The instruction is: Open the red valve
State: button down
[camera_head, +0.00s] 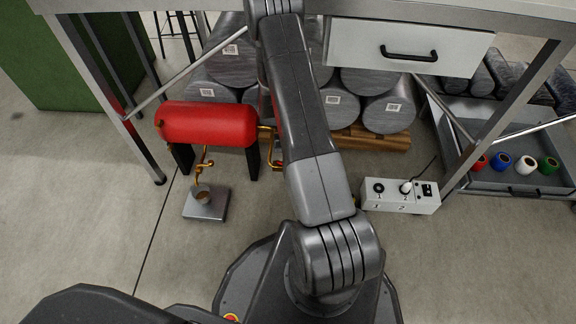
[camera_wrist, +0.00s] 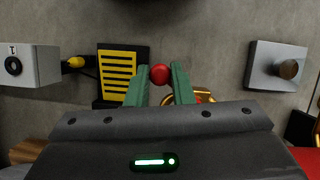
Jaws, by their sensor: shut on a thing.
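In the wrist view my gripper (camera_wrist: 159,76) has its two green fingers on either side of a round red knob (camera_wrist: 159,74), which I take to be the red valve's handle. The fingers are shut on it. Brass piping (camera_wrist: 203,95) shows just right of the fingers, partly behind my gripper body. In the head view my arm hides the gripper. The red tank (camera_head: 208,124) stands on dark legs left of my arm, with brass piping (camera_head: 266,130) at its right end. How far the valve is turned cannot be told.
A plate with a brown cup-like part (camera_head: 202,197) lies on the floor below the tank. A white control box (camera_head: 401,196) stands right of my arm. Wrapped cylinders (camera_head: 389,108) lie on a wooden pallet behind. A table with a white drawer (camera_head: 407,52) spans above.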

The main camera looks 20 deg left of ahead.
jog(key=shift+w+n+t+h, duration=0.35)
jog(key=shift+w+n, duration=0.3)
jog(key=shift+n, duration=0.6)
jog(key=shift+w+n+t+h, duration=0.3)
jog(key=shift+w+n, duration=0.35)
jog(key=shift+n, duration=0.6)
jog(key=c, duration=1.3)
grip_release()
jog(key=p+v, duration=0.3)
jog(key=v, duration=1)
jog(key=shift+w+a+r+p, duration=0.2)
jog(key=shift+r+p, duration=0.1)
jog(key=shift+p, duration=0.05)
jog(key=b+x, duration=0.4)
jog(key=x, duration=1)
jog(key=shift+s+d+r, duration=0.1)
jog(key=shift+d, duration=0.05)
